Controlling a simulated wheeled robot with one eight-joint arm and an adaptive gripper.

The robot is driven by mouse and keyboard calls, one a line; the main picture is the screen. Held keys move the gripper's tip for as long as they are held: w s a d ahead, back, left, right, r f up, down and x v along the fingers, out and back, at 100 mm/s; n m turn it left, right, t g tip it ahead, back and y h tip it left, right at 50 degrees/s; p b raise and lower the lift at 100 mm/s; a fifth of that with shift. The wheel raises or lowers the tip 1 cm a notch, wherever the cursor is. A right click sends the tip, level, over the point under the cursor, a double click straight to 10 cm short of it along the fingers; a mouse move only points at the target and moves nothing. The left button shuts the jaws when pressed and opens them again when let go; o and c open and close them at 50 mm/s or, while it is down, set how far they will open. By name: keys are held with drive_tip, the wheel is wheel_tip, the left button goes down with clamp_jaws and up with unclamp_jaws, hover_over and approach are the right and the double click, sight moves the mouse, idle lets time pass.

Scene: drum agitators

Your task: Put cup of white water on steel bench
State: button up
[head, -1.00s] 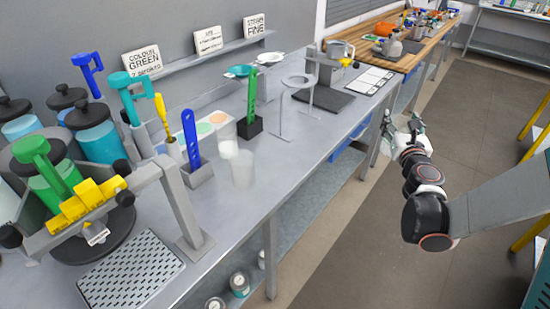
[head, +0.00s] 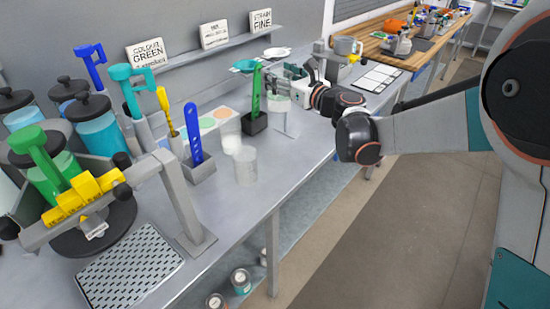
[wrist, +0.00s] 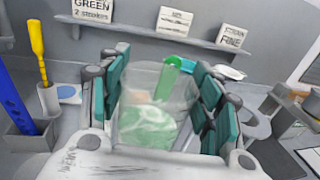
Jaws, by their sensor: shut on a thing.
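My gripper (head: 284,92) is over the steel bench (head: 265,185), near the middle of its length. In the wrist view its teal-padded fingers (wrist: 160,92) are shut on a clear cup (wrist: 146,125). Green shows in or through this cup, so its contents are hard to tell. The held cup also shows, pale green, in the head view (head: 279,103). I cannot tell whether its base touches the bench. Two other translucent cups stand on the bench: one with white contents (head: 230,140) and a hazy whitish one (head: 246,168) in front of it.
A green upright tool (head: 256,92) in a dark block stands just left of my gripper. A blue paddle (head: 193,135) stands in a grey holder further left. The ring stand is mostly hidden behind my gripper. Bare bench lies right of the hazy cup.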

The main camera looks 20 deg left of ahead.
drive_tip(key=shift+s+a+f, duration=0.2)
drive_tip(key=shift+s+a, duration=0.1)
drive_tip(key=shift+a, duration=0.35)
wheel_tip(320, 180, down, 19)
drive_tip(key=b, duration=0.7)
drive_tip(key=shift+f, duration=0.15)
drive_tip(key=shift+f, duration=0.15)
drive_tip(key=o, duration=1.7)
